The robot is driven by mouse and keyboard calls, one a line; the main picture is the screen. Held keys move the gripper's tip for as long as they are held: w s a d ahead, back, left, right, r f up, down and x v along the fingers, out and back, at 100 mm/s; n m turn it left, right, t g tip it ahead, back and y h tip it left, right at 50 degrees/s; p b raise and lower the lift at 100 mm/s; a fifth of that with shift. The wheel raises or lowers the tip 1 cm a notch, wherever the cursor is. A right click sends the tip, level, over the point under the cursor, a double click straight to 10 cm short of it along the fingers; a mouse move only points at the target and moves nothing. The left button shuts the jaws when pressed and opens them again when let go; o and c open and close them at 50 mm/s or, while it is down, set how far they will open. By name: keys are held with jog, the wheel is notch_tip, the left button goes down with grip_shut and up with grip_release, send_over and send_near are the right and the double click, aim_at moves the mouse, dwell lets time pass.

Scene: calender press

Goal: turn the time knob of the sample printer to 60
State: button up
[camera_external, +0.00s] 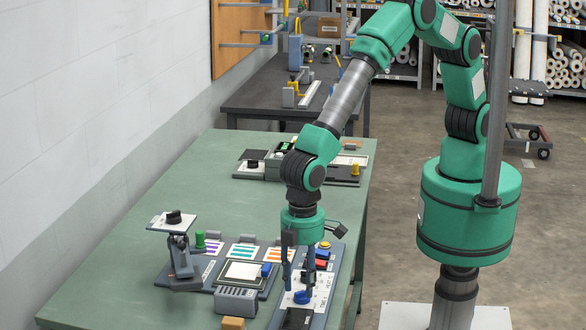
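A blue-grey sample station stands at the front of the green table, with a white-faced control panel (322,287) at its right. A small blue knob (302,297) sits low on this panel; I take it for the time knob, but its label and setting are too small to read. My gripper (298,284) points down over the panel. Its two dark fingers are apart, just above and behind the blue knob in the picture. I cannot tell whether they touch it. Part of the panel is hidden behind the fingers.
A red-and-blue block (322,254) and a yellow knob (324,245) are close to my gripper. Colour-striped cards (242,251) and a grey box (236,300) lie between. The table's left side (130,240) is clear.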

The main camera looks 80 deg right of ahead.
aim_at(302, 291)
notch_tip(302, 291, up, 10)
jog(key=shift+f, duration=0.15)
dwell(0.3)
dwell(0.5)
jog(key=w+d+r+m+t, duration=0.1)
jog(key=w+d+r, duration=0.1)
jog(key=d+r, duration=0.75)
jog(key=w+d+r+m+y, duration=0.1)
jog(key=w+d+r, duration=0.35)
jog(key=d, duration=0.75)
jog(key=w+d+r+m+t, duration=0.1)
jog(key=d+r+m, duration=0.1)
jog(key=d+r, duration=0.8)
jog(key=s+d+r+m+t, duration=0.1)
jog(key=s+d, duration=0.5)
jog(key=d, duration=0.4)
jog(key=s+d+r+m+t, duration=0.1)
jog(key=s+d, duration=0.6)
jog(key=d, duration=0.3)
jog(key=s+d+r+m+t+h, duration=0.1)
jog(key=s+d+m, duration=0.1)
jog(key=s+d, duration=0.4)
jog(key=d+b, duration=0.1)
jog(key=d, duration=0.3)
jog(key=shift+s+d+r+t, duration=0.15)
jog(key=shift+s+d+t, duration=0.1)
jog(key=shift+s+t, duration=0.1)
